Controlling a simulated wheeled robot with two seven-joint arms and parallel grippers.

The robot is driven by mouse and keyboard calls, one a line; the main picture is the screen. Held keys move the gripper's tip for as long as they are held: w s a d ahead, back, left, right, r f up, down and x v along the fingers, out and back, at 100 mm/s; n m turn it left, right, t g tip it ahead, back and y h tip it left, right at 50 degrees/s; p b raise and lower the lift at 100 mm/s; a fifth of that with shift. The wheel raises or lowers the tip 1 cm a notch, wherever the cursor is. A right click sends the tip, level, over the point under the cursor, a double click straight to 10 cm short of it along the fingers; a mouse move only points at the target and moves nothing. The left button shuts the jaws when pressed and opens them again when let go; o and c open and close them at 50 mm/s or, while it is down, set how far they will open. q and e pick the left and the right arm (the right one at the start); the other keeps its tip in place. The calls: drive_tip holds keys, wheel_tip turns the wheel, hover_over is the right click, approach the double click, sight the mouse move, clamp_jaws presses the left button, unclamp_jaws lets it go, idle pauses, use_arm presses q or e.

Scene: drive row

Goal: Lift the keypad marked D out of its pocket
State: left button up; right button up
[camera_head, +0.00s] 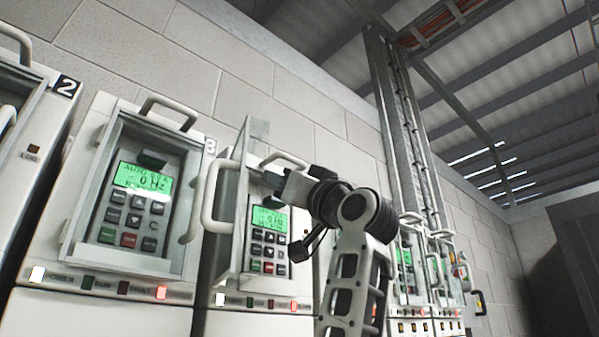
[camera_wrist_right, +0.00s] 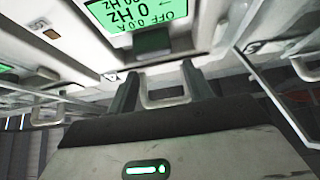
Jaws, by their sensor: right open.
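A keypad (camera_head: 270,238) with a green display and dark keys sits in its pocket in the open drive at the centre of the head view. No letter D is readable on it. My right gripper (camera_head: 286,186) is in front of its upper end, partly covering it. In the right wrist view the keypad's display (camera_wrist_right: 140,18) appears upside down at the top, with a dark tab (camera_wrist_right: 152,42) on its near edge. My open fingers (camera_wrist_right: 160,74) point towards that tab, with a pale U-shaped handle (camera_wrist_right: 166,101) showing between them. Nothing is visibly held.
A clear door (camera_head: 240,200) stands swung open left of this drive, with a pale handle (camera_head: 220,198). Another drive (camera_head: 92,150) with a keypad (camera_head: 138,205) stands to the left, near number plate 2 (camera_head: 66,86). More drives (camera_head: 412,265) stand to the right, beyond my arm.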

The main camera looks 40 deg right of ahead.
sight(277, 204)
drive_tip(key=f, duration=0.1)
drive_tip(key=w+f, duration=0.2)
drive_tip(key=shift+a+f+b, duration=0.1)
drive_tip(key=shift+f+b, duration=0.2)
drive_tip(key=shift+f, duration=0.15)
drive_tip(key=c, duration=0.8)
drive_tip(key=shift+r, duration=0.2)
